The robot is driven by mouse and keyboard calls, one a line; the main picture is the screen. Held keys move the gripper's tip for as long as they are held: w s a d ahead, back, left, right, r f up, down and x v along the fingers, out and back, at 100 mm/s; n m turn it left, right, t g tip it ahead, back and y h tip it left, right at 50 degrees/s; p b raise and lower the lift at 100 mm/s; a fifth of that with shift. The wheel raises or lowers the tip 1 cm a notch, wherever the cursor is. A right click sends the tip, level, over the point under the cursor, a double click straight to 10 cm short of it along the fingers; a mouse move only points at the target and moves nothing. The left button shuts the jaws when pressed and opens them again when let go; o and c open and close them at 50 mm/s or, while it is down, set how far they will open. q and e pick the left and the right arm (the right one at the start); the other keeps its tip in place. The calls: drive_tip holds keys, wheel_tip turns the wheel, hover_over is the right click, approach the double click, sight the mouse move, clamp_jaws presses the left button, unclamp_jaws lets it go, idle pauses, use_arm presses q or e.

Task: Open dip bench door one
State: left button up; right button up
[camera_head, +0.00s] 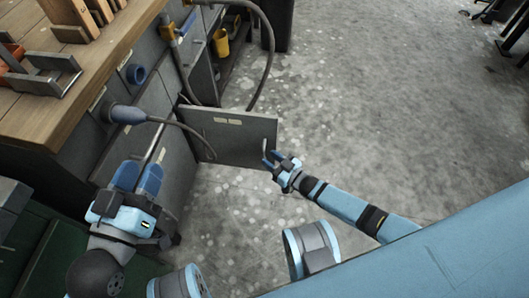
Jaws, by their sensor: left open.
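The dip bench door (225,137) is a grey panel that stands swung out from the bench front, with a pale label near its top. A thin light handle (264,147) shows near its free right edge. My left gripper (138,174) is open and empty in front of the lower bench fronts, left of the door.
The wooden bench top (60,95) at the left carries wooden blocks and a grey metal holder (42,75). A yellow cup (221,43) is further back.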

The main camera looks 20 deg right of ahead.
use_arm(q)
drive_tip(key=shift+t, duration=0.8)
drive_tip(key=r+p, duration=0.1)
drive_tip(key=r, duration=0.1)
drive_tip(key=r+p, duration=0.1)
drive_tip(key=r, duration=0.1)
drive_tip(key=shift+s+a, duration=0.15)
drive_tip(key=shift+a, duration=0.05)
use_arm(e)
drive_tip(key=v, duration=1)
drive_tip(key=shift+d, duration=0.1)
